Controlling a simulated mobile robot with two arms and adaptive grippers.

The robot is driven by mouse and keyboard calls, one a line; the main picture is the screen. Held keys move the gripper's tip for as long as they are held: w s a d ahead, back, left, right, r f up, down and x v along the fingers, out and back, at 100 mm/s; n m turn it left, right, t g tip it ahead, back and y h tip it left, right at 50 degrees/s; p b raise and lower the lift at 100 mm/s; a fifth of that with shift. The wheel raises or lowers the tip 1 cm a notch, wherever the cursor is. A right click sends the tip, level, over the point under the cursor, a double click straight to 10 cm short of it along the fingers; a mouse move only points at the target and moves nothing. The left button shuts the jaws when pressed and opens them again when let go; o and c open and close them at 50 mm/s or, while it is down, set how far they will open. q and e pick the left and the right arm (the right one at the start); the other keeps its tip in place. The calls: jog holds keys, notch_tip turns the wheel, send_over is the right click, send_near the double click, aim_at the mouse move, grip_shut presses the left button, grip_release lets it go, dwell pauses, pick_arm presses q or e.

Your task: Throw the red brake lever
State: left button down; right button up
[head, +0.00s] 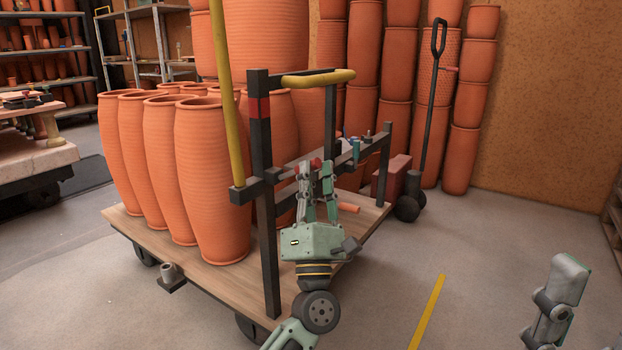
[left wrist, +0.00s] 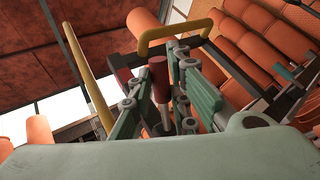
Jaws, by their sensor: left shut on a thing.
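The red brake lever (left wrist: 158,78) has a dark red grip on a grey shaft in the left wrist view. In the head view only a bit of its red end (head: 316,163) shows by the fingertips, beside the dark frame of the cart. My left gripper (head: 316,178) is shut on the lever, one finger on each side of it. The lower shaft is partly hidden by the fingers. Part of my right gripper (head: 564,283) shows at the lower right of the head view, away from the cart; its opening is unclear.
The cart (head: 130,222) bears several tall clay pots. A yellow handle (head: 318,78) and a yellow pole (head: 223,90) rise close to my left gripper. A pallet-truck handle (head: 430,110) stands behind. The floor at right is clear (head: 500,240).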

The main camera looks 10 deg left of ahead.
pick_arm(q)
jog(key=shift+d+f, duration=0.1)
jog(key=shift+d, duration=0.05)
jog(key=c, duration=1.6)
grip_release()
jog(key=shift+c, duration=0.2)
jog(key=v, duration=1.2)
jog(key=shift+s, duration=0.15)
